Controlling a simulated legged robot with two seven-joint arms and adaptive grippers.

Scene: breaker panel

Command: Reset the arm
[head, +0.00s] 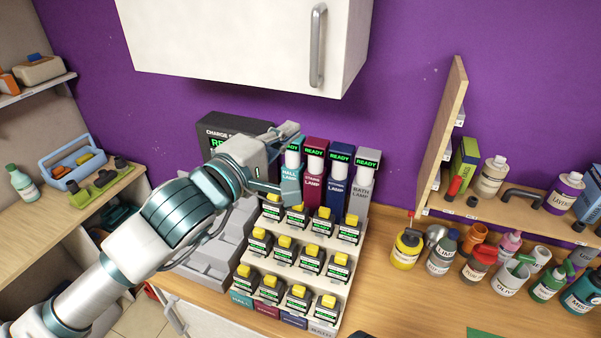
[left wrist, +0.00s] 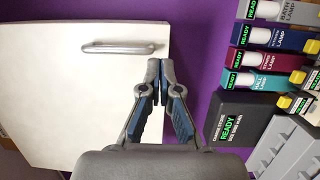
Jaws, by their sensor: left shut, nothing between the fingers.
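My left arm comes in from the lower left in the head view. Its gripper (head: 288,133) is in front of the panel's upper left, overlapping the dark charge unit (head: 221,128) and part of the teal hall lamp module (head: 290,180). In the left wrist view the gripper's fingertips (left wrist: 160,72) meet with nothing between them. They appear in front of the purple wall beside the white cabinet door. The maroon (head: 313,178), blue (head: 336,180) and grey bath lamp (head: 361,185) modules stand beside the hall lamp, with green READY displays. My right gripper is not in view.
A stepped rack (head: 322,265) of yellow-capped units stands below the lamps. A white wall cabinet (head: 240,40) hangs above. Bottles and jars (head: 505,275) crowd the counter at right, beside a wooden shelf panel (head: 447,125). Counter (head: 385,300) right of the rack is clear.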

